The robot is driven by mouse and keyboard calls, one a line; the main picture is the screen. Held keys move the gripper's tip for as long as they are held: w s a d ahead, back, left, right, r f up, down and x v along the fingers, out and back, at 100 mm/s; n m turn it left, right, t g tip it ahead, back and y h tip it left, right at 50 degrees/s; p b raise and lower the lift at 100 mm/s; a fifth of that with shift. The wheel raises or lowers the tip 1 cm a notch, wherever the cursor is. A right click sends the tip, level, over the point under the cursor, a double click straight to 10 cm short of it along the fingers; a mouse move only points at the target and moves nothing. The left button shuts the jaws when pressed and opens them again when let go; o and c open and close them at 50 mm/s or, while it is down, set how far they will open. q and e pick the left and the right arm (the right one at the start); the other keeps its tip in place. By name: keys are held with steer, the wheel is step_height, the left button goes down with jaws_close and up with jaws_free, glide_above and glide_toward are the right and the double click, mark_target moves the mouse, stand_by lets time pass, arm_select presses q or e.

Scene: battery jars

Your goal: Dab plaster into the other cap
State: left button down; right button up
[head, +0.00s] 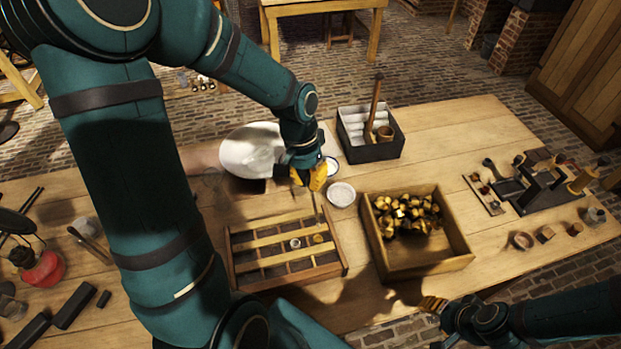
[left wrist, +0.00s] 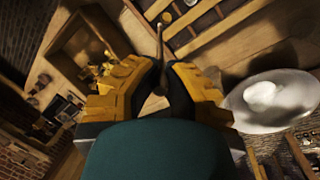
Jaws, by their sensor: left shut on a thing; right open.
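My left gripper (head: 309,180) is shut on a thin spatula-like tool (head: 317,207), which points down near the back edge of the divided wooden tray (head: 233,262). In the left wrist view the tool (left wrist: 160,45) stands up between the yellow fingers (left wrist: 152,88). Two small round caps sit in the tray: a pale-centred cap (head: 295,243) and a brownish cap (head: 318,239). The tool's tip is apart from both in the head view. A wide white bowl (head: 252,150) holds white plaster (left wrist: 265,94). My right gripper (head: 433,304) is open and empty at the table's front edge.
A wooden box (head: 455,258) with brass pieces (head: 407,213) stands right of the tray. A round white dish (head: 341,194) lies behind it. A dark crate (head: 370,150) holds a mallet-like tool (head: 375,100). A black fixture (head: 540,188) stands at the right. The back-right table is clear.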

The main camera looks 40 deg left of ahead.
arm_select(q)
step_height(320, 180, down, 5)
steer(key=b, duration=0.3)
steer(key=shift+r, duration=0.2)
steer(key=shift+f+b, duration=1.4)
steer(key=shift+f, duration=0.25)
stand_by(2.8)
